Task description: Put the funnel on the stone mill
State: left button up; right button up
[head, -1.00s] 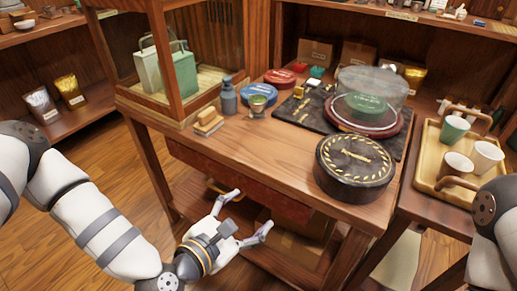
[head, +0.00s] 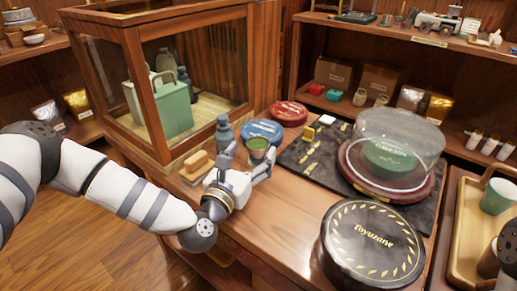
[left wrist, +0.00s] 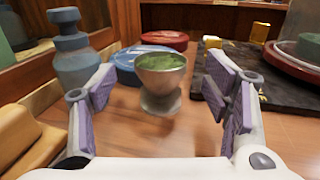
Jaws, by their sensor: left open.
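In the left wrist view the cup is centred beyond and between the padded fingers (left wrist: 158,95), not touched. I cannot tell for sure which thing is the stone mill; a grey round stack (head: 18,16) sits on the far left shelf. My right gripper is out of view.
A blue-grey bottle (head: 224,132), tan blocks (head: 195,163) and a blue tin (head: 261,130) crowd the cup. A glass-domed green cake (head: 388,155) stands on a dark slate (head: 300,157). A large black tin (head: 372,245) is at the front. Bare table lies left of it.

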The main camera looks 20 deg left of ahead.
aim_at(259, 141)
pick_arm(q)
jog(key=w, duration=0.5)
jog(key=shift+d, duration=0.25)
jog(key=c, duration=1.4)
jog(key=shift+r, duration=0.1)
